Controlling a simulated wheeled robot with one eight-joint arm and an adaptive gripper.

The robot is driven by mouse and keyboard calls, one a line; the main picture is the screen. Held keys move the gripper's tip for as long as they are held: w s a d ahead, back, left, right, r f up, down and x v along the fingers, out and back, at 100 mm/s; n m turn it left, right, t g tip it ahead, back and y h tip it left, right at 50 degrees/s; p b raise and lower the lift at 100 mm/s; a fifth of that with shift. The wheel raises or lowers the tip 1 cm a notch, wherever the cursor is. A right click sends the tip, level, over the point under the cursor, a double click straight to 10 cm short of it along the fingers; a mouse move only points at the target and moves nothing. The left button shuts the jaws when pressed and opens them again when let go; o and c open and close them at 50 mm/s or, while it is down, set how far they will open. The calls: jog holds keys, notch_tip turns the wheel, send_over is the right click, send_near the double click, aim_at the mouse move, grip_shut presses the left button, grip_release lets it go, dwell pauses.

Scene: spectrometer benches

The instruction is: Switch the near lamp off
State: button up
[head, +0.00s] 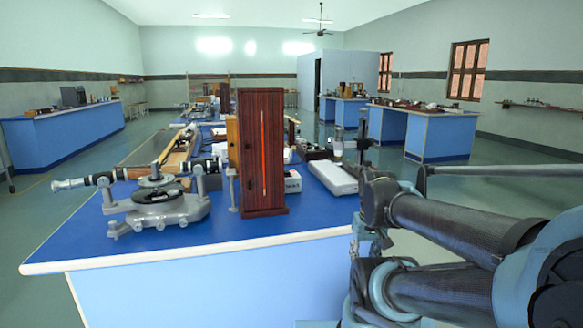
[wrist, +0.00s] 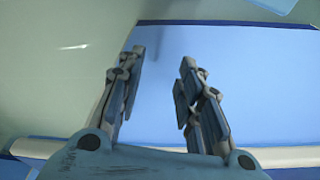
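A tall dark-red wooden lamp housing (head: 280,150) stands upright on the near blue bench. A narrow vertical slit in its front glows orange, so it appears lit. No switch can be made out on its visible faces. A small pale box with dark markings (head: 292,183) sits just behind its right side, partly hidden. My gripper (wrist: 160,75) is open and empty in the wrist view, its two fingers well apart over a pale blue panel. The lamp does not show in the wrist view. I cannot clearly make out my gripper in the head view.
A grey spectrometer (head: 158,205) with a telescope tube stands left of the lamp. A flat white box (head: 333,177) lies to its right. The near bench's (head: 240,235) front strip is bare. More benches (head: 440,132) stand beyond, with open floor between.

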jog(key=shift+o, duration=0.3)
jog(key=shift+o, duration=0.7)
jog(key=shift+s+r, duration=0.2)
jog(key=shift+r, duration=0.05)
notch_tip(320, 180, up, 31)
jog(key=n+g, duration=0.2)
jog(key=n, duration=0.1)
send_over(286, 172)
jog(key=w, duration=0.4)
jog(key=f, duration=1.7)
jog(key=shift+s+a, duration=0.2)
jog(key=shift+a, duration=0.15)
